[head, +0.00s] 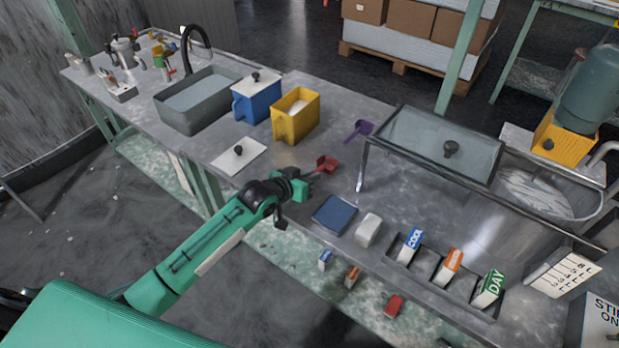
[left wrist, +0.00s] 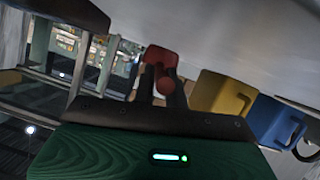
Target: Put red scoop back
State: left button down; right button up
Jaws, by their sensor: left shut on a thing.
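The red scoop (head: 326,164) is at the tip of my left gripper (head: 307,182), which is shut on its handle. It is above or near the front part of the metal table; the exact height is hard to tell. The red scoop also shows in the left wrist view (left wrist: 161,60), between the dark fingers. An open yellow bin (head: 296,117) with white contents stands behind the scoop. A blue bin (head: 257,101) with a white knobbed lid stands to its left. A purple scoop (head: 358,129) lies right of the yellow bin. My right gripper is not in view.
A white lid (head: 238,156) with a black knob lies left of the gripper. A glass-topped frame (head: 440,140) stands to the right. A dark blue pad (head: 334,214), a white block (head: 367,229) and a tray of labelled blocks (head: 430,266) line the front edge. A grey sink (head: 195,99) is at left.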

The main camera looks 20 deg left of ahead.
pick_arm(q)
jog(key=shift+f, duration=0.15)
jog(key=c, duration=1.4)
grip_release()
jog(key=shift+c, duration=0.2)
